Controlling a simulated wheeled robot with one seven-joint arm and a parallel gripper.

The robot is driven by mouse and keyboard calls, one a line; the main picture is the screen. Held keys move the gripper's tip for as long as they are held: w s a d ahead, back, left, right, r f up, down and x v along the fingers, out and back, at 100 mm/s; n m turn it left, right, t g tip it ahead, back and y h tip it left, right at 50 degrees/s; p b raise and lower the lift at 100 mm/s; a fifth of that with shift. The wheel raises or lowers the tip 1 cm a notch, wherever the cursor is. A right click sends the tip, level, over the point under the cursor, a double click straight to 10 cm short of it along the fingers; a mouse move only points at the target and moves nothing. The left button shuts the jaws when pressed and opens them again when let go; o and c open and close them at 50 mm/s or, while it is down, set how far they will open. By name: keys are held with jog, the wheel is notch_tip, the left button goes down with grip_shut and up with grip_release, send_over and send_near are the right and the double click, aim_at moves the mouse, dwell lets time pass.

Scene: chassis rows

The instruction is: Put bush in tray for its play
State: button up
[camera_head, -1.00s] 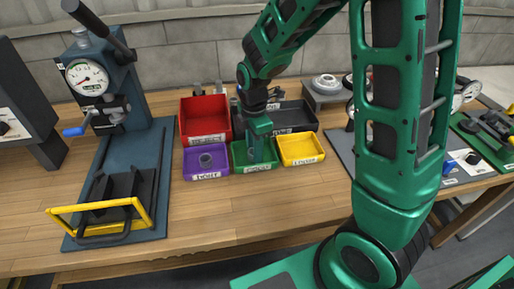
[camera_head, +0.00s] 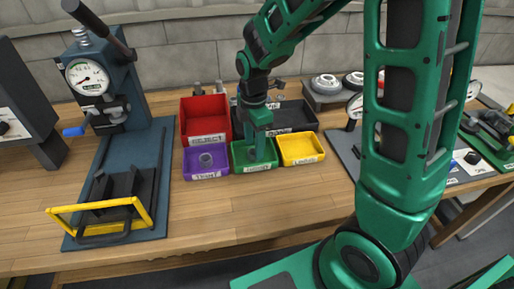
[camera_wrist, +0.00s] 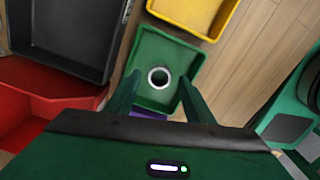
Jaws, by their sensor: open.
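A grey ring-shaped bush (camera_wrist: 159,77) lies in the green tray (camera_wrist: 143,48) in the wrist view, with its dark hole facing up. In the head view the green tray (camera_head: 238,152) stands between the purple and yellow trays, and the bush there is mostly hidden by the fingers. My gripper (camera_wrist: 155,88) is open above the green tray, its two green fingers on either side of the bush and apart from it. In the head view my gripper (camera_head: 258,153) points straight down at the green tray.
A yellow tray (camera_head: 302,160) stands right of the green one. A red bin (camera_head: 205,100) and a dark bin (camera_head: 300,127) stand behind. The front of the table is clear.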

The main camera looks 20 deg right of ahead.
notch_tip(320, 180, up, 9)
jog(key=shift+r, duration=0.2)
jog(key=s+d+m, duration=0.9)
jog(key=s+m, duration=0.3)
jog(key=s+d+r+m, duration=0.1)
jog(key=s+d+m, duration=0.8)
jog(key=s+m, duration=0.3)
jog(key=shift+s+d+m, duration=0.25)
jog(key=shift+s+m, duration=0.05)
jog(key=shift+m, duration=0.2)
